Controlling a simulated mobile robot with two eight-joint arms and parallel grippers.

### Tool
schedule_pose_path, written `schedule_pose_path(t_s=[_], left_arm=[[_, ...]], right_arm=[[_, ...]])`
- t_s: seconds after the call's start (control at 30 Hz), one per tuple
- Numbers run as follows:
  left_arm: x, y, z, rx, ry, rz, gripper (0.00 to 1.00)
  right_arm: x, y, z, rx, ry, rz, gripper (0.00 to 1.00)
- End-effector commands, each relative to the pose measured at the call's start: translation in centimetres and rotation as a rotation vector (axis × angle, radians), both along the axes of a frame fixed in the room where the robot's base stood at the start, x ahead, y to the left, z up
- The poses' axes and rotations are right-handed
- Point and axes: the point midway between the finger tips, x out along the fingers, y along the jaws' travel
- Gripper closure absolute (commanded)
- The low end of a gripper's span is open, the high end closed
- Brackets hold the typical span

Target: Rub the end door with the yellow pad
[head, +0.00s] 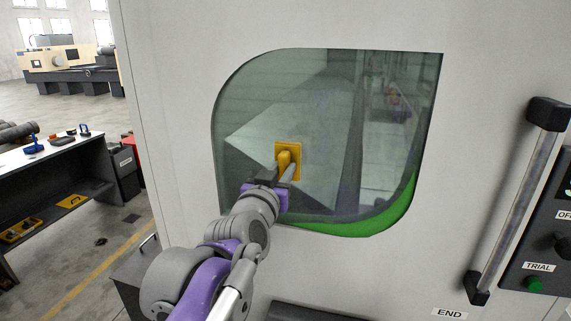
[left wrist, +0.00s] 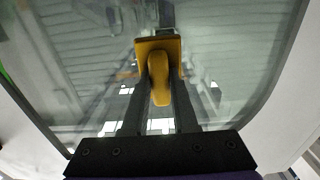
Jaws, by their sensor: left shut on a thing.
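The end door (head: 390,25) is a large pale panel with a rounded window (head: 340,100) and a label reading END (head: 450,313) low on it. The yellow pad (head: 294,150) is a square plate with a knob-like grip. My left gripper (head: 284,170) is shut on that grip, and the pad faces the lower left part of the window glass. In the left wrist view the pad (left wrist: 172,46) shows between the two fingers with the glass behind it. I cannot tell for sure whether its face touches the glass. My right gripper is not in view.
A vertical bar handle (head: 520,200) sticks out at the door's right. Beside it is a dark control panel (head: 550,235) with a green button. At the left stands a workbench (head: 60,165) with blue and orange tools. A machine (head: 70,65) stands far back.

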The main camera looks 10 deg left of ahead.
Motion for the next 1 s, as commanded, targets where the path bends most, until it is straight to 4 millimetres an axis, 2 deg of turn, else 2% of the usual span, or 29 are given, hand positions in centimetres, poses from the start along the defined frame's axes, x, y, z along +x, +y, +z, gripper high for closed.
schedule_pose_path(t_s=[0.03,0.13,0.5,1.0], left_arm=[[0.0,0.1,0.5,0.002,-0.005,0.001,1.00],[0.0,0.3,0.3,0.000,-0.004,0.001,1.00],[-0.2,0.3,0.0,0.000,-0.001,0.001,1.00],[-4.9,0.5,-0.1,0.001,0.000,0.001,1.00]], right_arm=[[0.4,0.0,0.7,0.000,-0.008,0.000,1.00],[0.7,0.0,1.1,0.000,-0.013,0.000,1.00],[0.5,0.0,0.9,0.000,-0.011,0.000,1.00],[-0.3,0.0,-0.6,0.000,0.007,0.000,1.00]])
